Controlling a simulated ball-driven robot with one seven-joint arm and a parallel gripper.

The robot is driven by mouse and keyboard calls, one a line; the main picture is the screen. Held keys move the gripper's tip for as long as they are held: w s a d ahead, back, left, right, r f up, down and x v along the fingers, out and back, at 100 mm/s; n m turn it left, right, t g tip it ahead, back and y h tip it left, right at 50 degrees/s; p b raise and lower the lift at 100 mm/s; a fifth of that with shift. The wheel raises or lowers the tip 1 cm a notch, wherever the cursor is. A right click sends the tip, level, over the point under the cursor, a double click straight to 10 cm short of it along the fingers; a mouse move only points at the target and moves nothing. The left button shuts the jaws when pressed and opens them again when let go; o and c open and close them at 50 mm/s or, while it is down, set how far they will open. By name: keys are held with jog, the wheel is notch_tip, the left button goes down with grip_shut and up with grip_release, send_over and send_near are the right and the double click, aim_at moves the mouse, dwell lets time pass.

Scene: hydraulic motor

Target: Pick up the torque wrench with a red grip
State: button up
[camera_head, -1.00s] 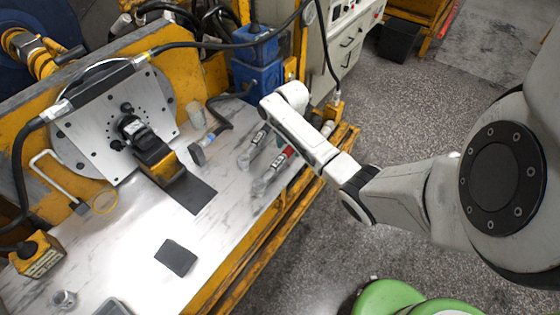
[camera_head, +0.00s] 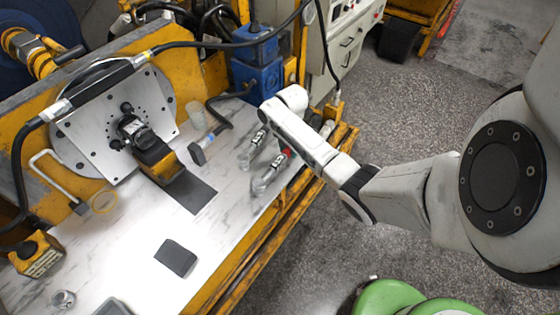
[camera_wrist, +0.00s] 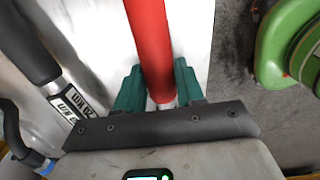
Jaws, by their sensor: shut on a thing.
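The torque wrench with a red grip (camera_wrist: 148,35) runs up through the wrist view, with its red grip between my gripper's green fingers. My gripper (camera_wrist: 160,88) is shut on that grip. In the head view a bit of the red grip (camera_head: 287,153) shows beside my forearm, and the wrench's metal head points down-left over the bench. My forearm hides my fingers there. I cannot tell for sure how far the wrench is above the bench top.
A second wrench (camera_head: 245,156) lies just left of the held one, its dark handle close by in the wrist view (camera_wrist: 35,45). The white bench top (camera_head: 225,225) has free room in front. A dark block (camera_head: 176,257) lies there. Blue equipment (camera_head: 258,70) stands behind.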

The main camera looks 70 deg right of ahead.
grip_shut()
jog(key=shift+r, duration=0.15)
jog(key=shift+r, duration=0.25)
notch_tip(320, 180, up, 2)
jog(key=shift+w+r, duration=0.1)
jog(key=shift+r, duration=0.1)
jog(key=s+a+r+p, duration=0.2)
jog(key=s+a+r, duration=0.1)
jog(key=s+r, duration=0.2)
jog(key=s+a+r+p, duration=0.1)
jog(key=s+a+r, duration=0.2)
jog(key=s+r, duration=0.2)
jog(key=shift+s+a+p, duration=0.25)
jog(key=shift+s+p, duration=0.1)
jog(key=shift+s, duration=0.95)
jog(key=shift+f, duration=0.1)
